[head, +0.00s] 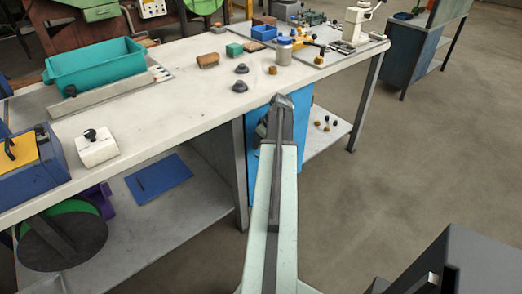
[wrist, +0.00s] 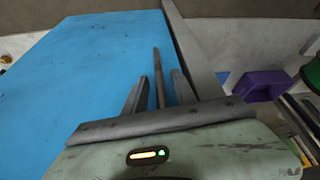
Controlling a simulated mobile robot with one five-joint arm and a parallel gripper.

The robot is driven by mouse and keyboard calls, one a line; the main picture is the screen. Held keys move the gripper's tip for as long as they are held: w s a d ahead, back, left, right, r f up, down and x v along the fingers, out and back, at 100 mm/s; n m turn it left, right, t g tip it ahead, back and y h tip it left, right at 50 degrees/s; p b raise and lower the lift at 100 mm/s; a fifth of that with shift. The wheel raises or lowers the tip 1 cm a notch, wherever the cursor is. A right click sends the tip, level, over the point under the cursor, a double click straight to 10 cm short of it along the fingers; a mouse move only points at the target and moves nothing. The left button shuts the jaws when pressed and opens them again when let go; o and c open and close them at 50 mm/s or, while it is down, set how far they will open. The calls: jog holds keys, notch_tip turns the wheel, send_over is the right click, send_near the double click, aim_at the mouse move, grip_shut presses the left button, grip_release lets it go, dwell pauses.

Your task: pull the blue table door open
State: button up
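The blue table door (head: 301,112) hangs under the white workbench in the head view, partly covered by my arm. In the wrist view the blue door (wrist: 75,85) fills the left and middle. A slim dark handle bar (wrist: 157,75) stands out near the door's right edge. My gripper (wrist: 158,92) is open, with one finger on each side of the bar in the picture. Gaps show between the bar and both fingers. The bar's lower end is hidden behind the gripper body. In the head view my arm hides the fingers and handle.
The workbench top (head: 180,110) carries a teal tray (head: 95,70), a white block (head: 97,150) and small parts. Its lower shelf (head: 200,215) holds a blue sheet (head: 158,177). A grey table leg (head: 240,175) stands left of the door. The floor (head: 420,140) at right is mostly clear.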

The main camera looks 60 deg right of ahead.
jog(key=shift+w+f, duration=0.15)
jog(key=shift+f, duration=0.1)
grip_shut()
dwell(1.3)
